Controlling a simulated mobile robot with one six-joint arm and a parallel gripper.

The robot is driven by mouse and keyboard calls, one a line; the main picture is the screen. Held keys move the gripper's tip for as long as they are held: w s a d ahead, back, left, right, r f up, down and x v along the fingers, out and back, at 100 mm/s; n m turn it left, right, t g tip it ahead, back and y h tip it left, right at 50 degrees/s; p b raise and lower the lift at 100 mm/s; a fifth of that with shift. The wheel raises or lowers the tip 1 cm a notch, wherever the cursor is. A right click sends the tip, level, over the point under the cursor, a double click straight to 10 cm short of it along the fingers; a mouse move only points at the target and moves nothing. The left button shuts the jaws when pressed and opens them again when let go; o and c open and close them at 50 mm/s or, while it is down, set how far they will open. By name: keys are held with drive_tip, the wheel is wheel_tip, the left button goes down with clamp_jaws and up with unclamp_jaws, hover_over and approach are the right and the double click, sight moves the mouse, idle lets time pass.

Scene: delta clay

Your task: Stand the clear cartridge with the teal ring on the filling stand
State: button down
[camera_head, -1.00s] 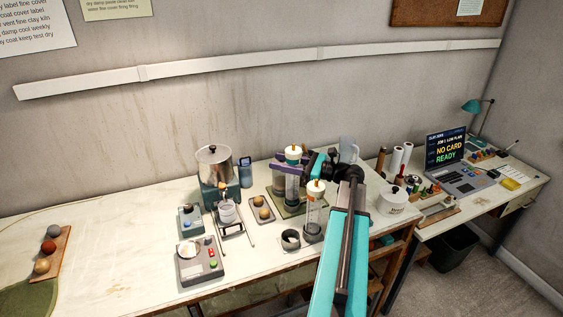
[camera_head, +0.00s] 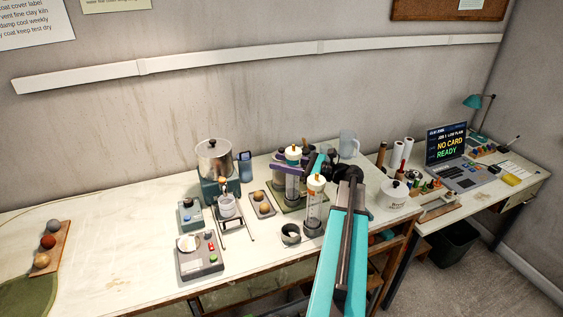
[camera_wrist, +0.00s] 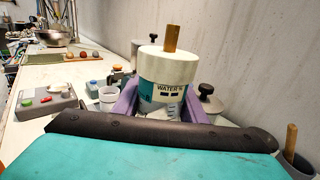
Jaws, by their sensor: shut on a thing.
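My gripper (camera_head: 288,168), with purple jaws, is shut on a clear cartridge (camera_wrist: 163,80) with a white cap, a tan peg on top and a teal band marked "WATER". A second clear cartridge (camera_head: 313,212) with a white cap and orange peg stands upright on the bench in front. The wrist view hides the held cartridge's lower part. I cannot tell for certain which item is the filling stand.
Left of the gripper are a steel-hopper machine (camera_head: 214,160), a wire frame (camera_head: 229,223) with a white cup, and a grey scale (camera_head: 200,262). A small dark-rimmed cup (camera_head: 291,234) stands at the front.

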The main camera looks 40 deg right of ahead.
drive_tip(key=shift+f, duration=0.3)
idle(0.4)
drive_tip(key=c, duration=1)
unclamp_jaws()
drive_tip(key=shift+s, duration=0.1)
drive_tip(key=shift+b+v, duration=2.3)
drive_tip(key=shift+v, duration=4.5)
drive_tip(key=shift+r, duration=0.1)
